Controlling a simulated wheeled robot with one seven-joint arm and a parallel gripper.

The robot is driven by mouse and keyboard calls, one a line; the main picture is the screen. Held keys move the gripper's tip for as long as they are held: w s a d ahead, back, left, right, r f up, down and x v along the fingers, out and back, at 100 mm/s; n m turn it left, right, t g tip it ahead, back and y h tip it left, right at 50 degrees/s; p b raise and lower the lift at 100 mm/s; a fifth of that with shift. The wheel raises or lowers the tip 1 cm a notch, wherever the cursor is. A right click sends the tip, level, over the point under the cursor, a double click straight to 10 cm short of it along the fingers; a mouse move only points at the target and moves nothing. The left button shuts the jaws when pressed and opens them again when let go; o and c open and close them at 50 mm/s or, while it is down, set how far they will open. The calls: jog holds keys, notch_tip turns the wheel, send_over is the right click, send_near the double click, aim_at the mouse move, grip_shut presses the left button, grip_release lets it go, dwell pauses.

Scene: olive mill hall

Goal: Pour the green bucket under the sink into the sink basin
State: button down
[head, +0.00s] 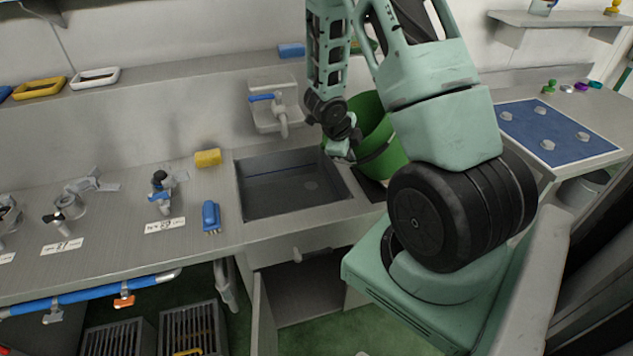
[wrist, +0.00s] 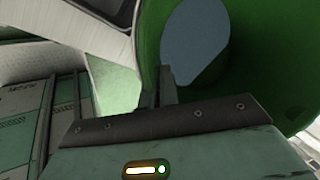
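The green bucket (head: 378,138) is up at counter height by the right end of the sink basin (head: 285,190). It looks somewhat tilted, and my arm hides part of it. My gripper (head: 340,148) is at the bucket's left side, above the basin's right back corner. In the wrist view the bucket (wrist: 255,85) fills the upper right, and the fingers (wrist: 160,90) look closed on its wall. A blue-grey patch, probably liquid, shows inside the bucket. The basin is empty apart from its drain.
A tap with a blue lever (head: 265,98) is on the wall behind the basin. A yellow sponge (head: 208,158) and a blue brush (head: 211,215) lie left of it. The cabinet below (head: 300,285) stands open. A blue mat (head: 555,133) with small items is at right.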

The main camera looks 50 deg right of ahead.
jog(key=shift+w+f+h, duration=0.15)
jog(key=shift+h, duration=0.25)
jog(key=shift+w+a+f+g+h+b, duration=0.15)
jog(key=shift+f+g+h, duration=0.1)
jog(key=shift+g+h, duration=0.2)
jog(key=shift+w+a+f+g+h+b, duration=0.15)
jog(key=shift+f+g+h, duration=0.15)
jog(key=shift+g, duration=0.25)
dwell(2.8)
jog(key=shift+a+f+n+g+h+p, duration=0.15)
jog(key=shift+f+n+g+h+p, duration=0.2)
jog(key=shift+h+p, duration=0.25)
dwell(3.2)
